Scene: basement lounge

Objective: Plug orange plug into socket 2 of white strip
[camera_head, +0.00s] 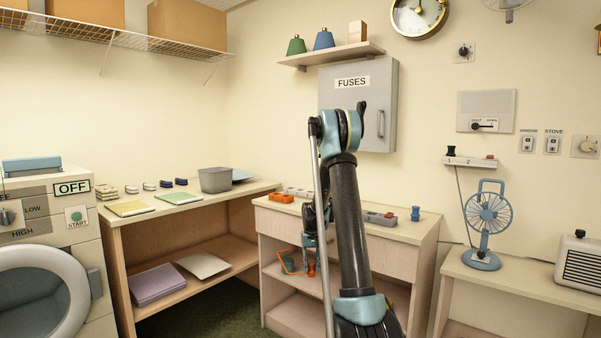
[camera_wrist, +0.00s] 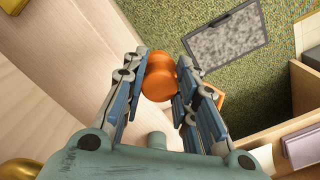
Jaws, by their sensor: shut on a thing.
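My gripper (camera_wrist: 160,75) is shut on the orange plug (camera_wrist: 160,80), a rounded orange body between the two blue-padded fingers in the wrist view. In the head view, the plug (camera_head: 311,268) shows small below my gripper (camera_head: 310,250), in front of the cabinet's open shelves and below its top. A pale strip (camera_head: 297,191) lies on the cabinet top, partly hidden by my arm. A grey strip (camera_head: 380,217) with a reddish spot lies right of my arm. A whitish wall strip (camera_head: 470,161) is marked 1 and 2.
The cabinet top (camera_head: 405,231) also holds an orange block (camera_head: 281,197) and a blue item (camera_head: 415,213). A blue fan (camera_head: 488,218) and a heater (camera_head: 580,262) stand on the right table. Green carpet (camera_wrist: 160,20) and a grey mat (camera_wrist: 228,42) lie below my gripper.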

